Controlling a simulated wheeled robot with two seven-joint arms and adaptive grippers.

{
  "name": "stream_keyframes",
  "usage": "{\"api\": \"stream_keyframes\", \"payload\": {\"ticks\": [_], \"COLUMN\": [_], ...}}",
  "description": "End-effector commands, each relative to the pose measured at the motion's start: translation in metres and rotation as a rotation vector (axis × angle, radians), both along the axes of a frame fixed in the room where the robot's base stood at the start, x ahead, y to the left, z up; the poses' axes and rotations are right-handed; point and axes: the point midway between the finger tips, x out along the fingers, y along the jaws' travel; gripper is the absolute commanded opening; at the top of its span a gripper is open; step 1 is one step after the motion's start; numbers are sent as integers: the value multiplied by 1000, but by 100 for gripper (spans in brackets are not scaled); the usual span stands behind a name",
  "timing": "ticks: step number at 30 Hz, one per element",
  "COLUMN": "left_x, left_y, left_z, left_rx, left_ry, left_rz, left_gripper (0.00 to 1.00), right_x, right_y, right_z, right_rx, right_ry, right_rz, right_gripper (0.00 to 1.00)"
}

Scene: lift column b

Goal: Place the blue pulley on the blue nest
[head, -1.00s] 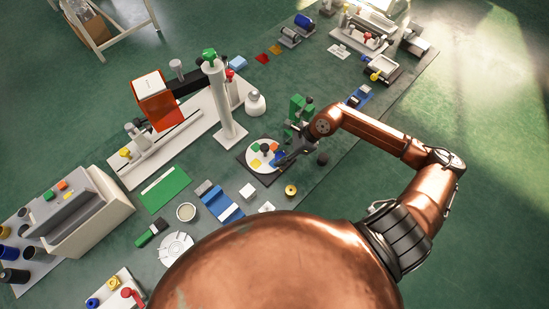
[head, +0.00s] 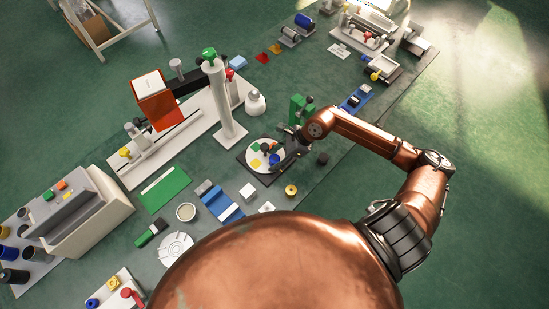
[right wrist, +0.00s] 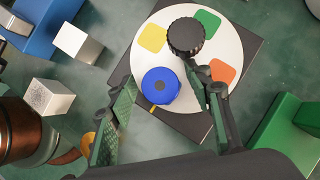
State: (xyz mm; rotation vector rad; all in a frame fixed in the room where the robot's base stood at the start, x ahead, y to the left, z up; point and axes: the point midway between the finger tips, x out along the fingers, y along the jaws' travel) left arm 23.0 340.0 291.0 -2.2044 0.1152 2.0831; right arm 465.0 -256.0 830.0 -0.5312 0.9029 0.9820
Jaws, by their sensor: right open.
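The blue pulley (right wrist: 160,87) is a round blue disc with a dark centre hole. In the right wrist view it sits on the white round plate (right wrist: 224,65), and in the head view it shows as a small blue spot (head: 274,158). Any blue nest under it is hidden. My right gripper (right wrist: 166,103) is open, with one finger on each side of the pulley's near edge. In the head view the right gripper (head: 278,165) is low over the plate's right edge. My left gripper is not in view.
A black knob (right wrist: 186,35) stands on the plate, with yellow (right wrist: 69,39), green (right wrist: 208,23) and orange (right wrist: 222,72) patches around it. A green block (right wrist: 284,135) is at the right, and metal cubes (right wrist: 49,97) are at the left. A white post (head: 222,100) stands behind the plate.

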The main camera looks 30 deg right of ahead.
Motion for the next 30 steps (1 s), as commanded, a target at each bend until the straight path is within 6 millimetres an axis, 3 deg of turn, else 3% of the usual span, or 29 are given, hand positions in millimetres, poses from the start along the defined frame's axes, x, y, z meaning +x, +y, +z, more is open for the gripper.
{"api": "stream_keyframes", "payload": {"ticks": [7, 21, 30], "left_x": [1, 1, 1], "left_y": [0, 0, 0], "left_z": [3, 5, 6], "left_rx": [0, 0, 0], "left_ry": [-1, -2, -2], "left_rz": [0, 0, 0], "left_gripper": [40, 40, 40], "right_x": [-2, -25, -31], "right_y": [-5, -48, -57], "right_z": [10, 86, 104], "right_rx": [-3, -4, 0], "right_ry": [-2, -1, 0], "right_rz": [-1, 0, 0], "right_gripper": [46, 46, 46]}}
